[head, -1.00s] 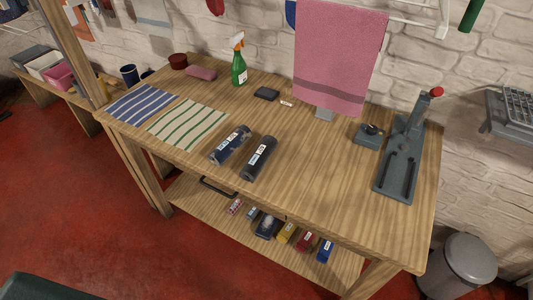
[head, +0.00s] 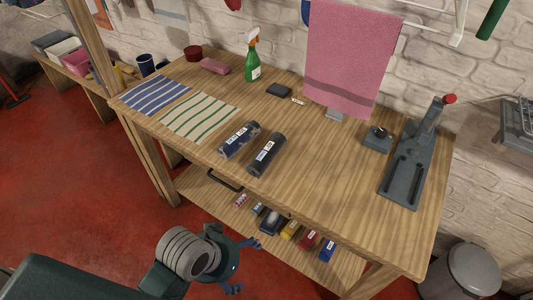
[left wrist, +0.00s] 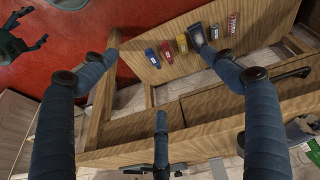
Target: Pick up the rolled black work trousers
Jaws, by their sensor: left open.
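The rolled black work trousers (head: 266,155) lie on the workbench as a dark roll with a white label, beside a similar dark navy roll (head: 239,140) on their left. My left gripper (head: 248,266) is open and empty, low in front of the bench, below the tabletop and well apart from both rolls. In the left wrist view its spread fingers (left wrist: 156,38) frame the bench's lower shelf, and I cannot make out the trousers there. Part of what looks like my right gripper (left wrist: 24,38) shows at that view's upper left; its jaw state is unclear.
The wooden workbench (head: 320,190) also carries two striped cloths, a green spray bottle (head: 253,60), a dark box (head: 279,90) and a grey press (head: 413,160). A pink towel (head: 352,55) hangs behind. Its lower shelf holds several small packs. Bare tabletop lies right of the rolls.

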